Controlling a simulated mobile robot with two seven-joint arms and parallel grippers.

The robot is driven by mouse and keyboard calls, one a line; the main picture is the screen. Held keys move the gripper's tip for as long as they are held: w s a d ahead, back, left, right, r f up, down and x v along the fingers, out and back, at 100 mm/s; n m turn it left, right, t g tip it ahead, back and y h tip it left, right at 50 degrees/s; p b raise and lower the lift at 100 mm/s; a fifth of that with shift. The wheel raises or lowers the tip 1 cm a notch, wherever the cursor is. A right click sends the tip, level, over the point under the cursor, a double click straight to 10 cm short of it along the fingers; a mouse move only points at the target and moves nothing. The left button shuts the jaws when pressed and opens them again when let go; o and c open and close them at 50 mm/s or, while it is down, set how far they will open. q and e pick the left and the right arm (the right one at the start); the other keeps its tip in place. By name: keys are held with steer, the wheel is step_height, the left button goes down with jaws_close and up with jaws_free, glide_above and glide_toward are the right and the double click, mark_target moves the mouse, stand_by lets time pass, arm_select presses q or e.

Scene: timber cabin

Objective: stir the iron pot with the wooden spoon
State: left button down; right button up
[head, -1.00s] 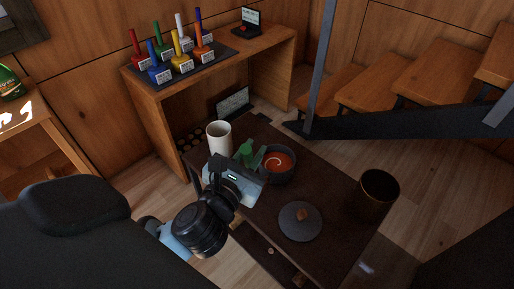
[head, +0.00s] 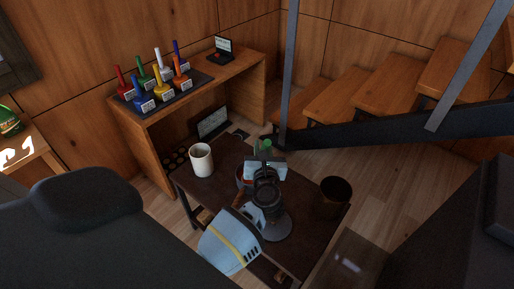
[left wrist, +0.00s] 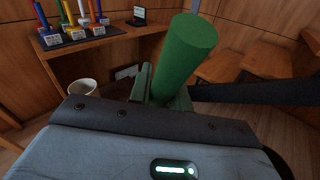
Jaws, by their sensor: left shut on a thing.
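My left gripper (head: 264,156) is shut on a green cylinder (head: 266,145), which looks like a handle. In the left wrist view the green cylinder (left wrist: 184,48) stands up, slightly tilted, between the fingers. Its lower end is hidden, so I cannot tell whether it is the spoon or whether it reaches into the pot. The dark iron pot (head: 240,177) is on the low dark table, mostly hidden behind my gripper, with a little red content showing. My right gripper is not in view.
A wooden shelf (head: 200,98) behind carries several coloured pegs. Stairs (head: 355,92) rise at the right.

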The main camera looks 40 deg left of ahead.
arm_select(q)
steer(key=shift+w+d+f, duration=0.1)
steer(key=shift+f, duration=0.1)
